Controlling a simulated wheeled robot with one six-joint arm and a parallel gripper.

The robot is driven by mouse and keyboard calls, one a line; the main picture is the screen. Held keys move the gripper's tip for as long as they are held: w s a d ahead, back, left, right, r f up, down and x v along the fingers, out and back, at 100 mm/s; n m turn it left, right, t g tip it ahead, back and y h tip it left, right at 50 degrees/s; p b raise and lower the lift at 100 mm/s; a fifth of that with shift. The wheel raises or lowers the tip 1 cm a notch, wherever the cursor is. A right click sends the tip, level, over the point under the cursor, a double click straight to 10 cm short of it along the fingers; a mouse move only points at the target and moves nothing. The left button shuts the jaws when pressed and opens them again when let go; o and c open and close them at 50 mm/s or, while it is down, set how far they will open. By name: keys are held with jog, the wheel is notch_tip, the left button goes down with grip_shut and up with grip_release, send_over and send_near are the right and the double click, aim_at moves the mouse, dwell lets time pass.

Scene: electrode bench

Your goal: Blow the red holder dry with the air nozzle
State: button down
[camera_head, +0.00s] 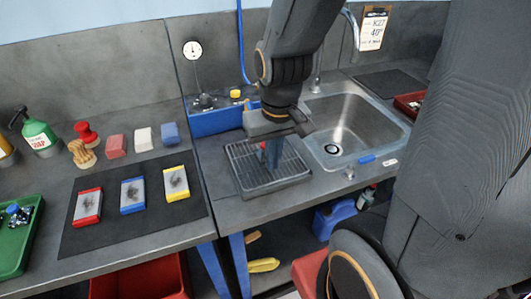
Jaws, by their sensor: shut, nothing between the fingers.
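A red-ended holder (88,206) with a dark-smudged grey face lies at the left of a dark mat (104,240). A blue-ended one (132,196) and a yellow-ended one (177,183) lie to its right. My gripper (271,155) points down over a black drip rack (247,173), far right of these holders. A blue hose (241,45) hangs behind my arm, by a blue box (215,121). I cannot make out the air nozzle clearly.
A steel sink (350,128) with a faucet is right of the rack. Red, white and blue blocks (142,139) and a brush (82,153) stand behind the mat. A green spray bottle (39,134) and a green tray (18,241) are at far left. A pressure gauge (193,50) is on the back wall.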

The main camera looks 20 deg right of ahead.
jog(key=shift+r, duration=0.1)
jog(key=shift+w+r+p, duration=0.15)
jog(key=shift+r+p, duration=0.15)
jog(key=w+d+r+t+p, duration=0.1)
jog(key=w+r+t+p, duration=0.1)
jog(key=w+r, duration=0.3)
notch_tip(320, 180, up, 9)
jog(key=n+t+h, duration=0.3)
jog(key=n+t, duration=0.2)
send_over(235, 94)
jog(key=shift+w+p, duration=0.15)
jog(key=shift+p, duration=0.15)
jog(key=shift+f, duration=0.1)
notch_tip(235, 94, down, 6)
jog(key=b, duration=0.4)
jog(key=shift+f+b, duration=0.25)
jog(key=shift+b, duration=0.1)
notch_tip(235, 94, down, 2)
jog(key=b, duration=0.3)
jog(key=shift+f, duration=0.15)
